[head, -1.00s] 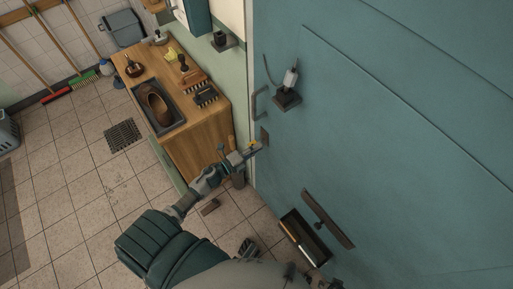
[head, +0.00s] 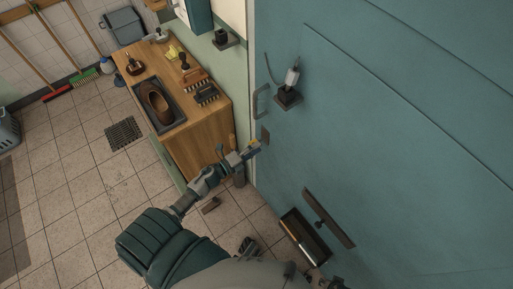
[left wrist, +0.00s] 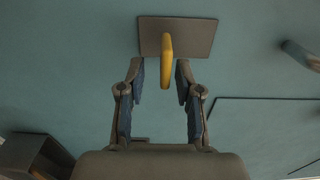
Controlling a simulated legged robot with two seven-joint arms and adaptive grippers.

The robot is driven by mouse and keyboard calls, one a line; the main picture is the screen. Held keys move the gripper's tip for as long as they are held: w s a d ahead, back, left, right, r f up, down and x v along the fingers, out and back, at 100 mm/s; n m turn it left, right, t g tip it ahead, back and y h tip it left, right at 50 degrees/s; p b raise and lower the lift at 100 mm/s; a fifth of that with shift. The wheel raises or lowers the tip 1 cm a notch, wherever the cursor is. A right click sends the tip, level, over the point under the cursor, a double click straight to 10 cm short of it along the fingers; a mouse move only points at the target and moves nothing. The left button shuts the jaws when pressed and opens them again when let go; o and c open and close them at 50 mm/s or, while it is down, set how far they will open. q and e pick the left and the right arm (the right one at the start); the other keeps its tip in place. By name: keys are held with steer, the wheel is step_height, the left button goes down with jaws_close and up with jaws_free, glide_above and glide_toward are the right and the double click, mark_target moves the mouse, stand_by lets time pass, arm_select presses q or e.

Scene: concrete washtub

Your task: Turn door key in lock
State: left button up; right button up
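A yellow key (left wrist: 166,62) sticks out from a flat brownish lock plate (left wrist: 203,38) on the teal door (left wrist: 70,60). In the head view the lock plate (head: 265,136) is below the door's pull handle. My left gripper (left wrist: 160,72) is open, with one finger on each side of the key and a gap on both sides. In the head view my left gripper (head: 252,149) is close to the door, by the lock. The key is small and partly hidden there. My right gripper does not show.
A pull handle (head: 257,101) and a dark bracket (head: 287,98) stick out from the door. An open box (head: 306,236) is low on the door. Tiled floor is open at left.

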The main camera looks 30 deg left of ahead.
arm_select(q)
steer(key=v, duration=1.1)
steer(key=shift+f, duration=0.2)
steer(key=shift+a, duration=0.1)
